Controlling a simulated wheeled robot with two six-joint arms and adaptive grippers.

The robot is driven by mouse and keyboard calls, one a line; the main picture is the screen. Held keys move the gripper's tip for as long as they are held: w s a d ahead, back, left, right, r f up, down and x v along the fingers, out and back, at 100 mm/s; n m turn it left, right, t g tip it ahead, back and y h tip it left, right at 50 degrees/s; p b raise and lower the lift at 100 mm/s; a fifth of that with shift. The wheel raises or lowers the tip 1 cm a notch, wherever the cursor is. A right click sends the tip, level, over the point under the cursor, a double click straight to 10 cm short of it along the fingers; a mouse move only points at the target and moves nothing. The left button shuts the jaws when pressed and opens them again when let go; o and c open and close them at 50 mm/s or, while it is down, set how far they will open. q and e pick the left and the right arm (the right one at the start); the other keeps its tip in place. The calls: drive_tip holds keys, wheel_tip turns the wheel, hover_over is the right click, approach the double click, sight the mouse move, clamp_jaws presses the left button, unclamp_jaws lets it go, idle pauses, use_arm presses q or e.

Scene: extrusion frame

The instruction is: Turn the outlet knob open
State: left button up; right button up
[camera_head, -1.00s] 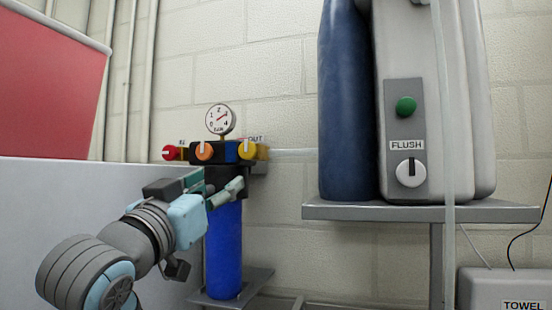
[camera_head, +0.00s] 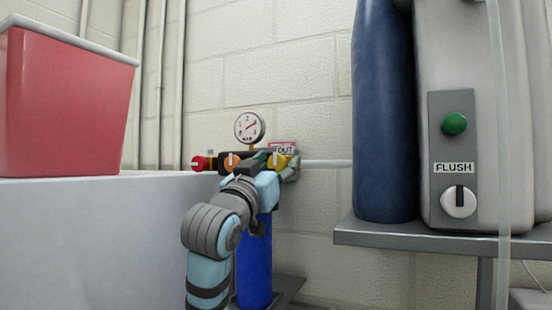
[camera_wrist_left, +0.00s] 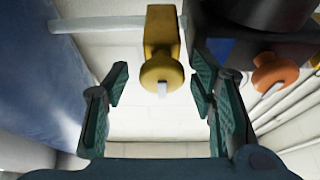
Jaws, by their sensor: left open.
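The yellow outlet knob (camera_head: 277,161) sits at the right end of the dark valve manifold, under the OUT label (camera_head: 285,149). My right gripper is not in view.
An orange knob (camera_head: 231,161) and a red knob (camera_head: 199,163) are on the same manifold, left of the yellow one. A gauge (camera_head: 249,128) stands above. A blue canister (camera_head: 254,265) hangs below. A shelf (camera_head: 450,237) with a dark blue cylinder (camera_head: 383,120) stands at right.

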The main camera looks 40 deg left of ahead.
use_arm(q)
drive_tip(key=shift+s, duration=0.35)
drive_tip(key=shift+c, duration=1.3)
drive_tip(key=c, duration=0.8)
drive_tip(key=shift+c, duration=0.2)
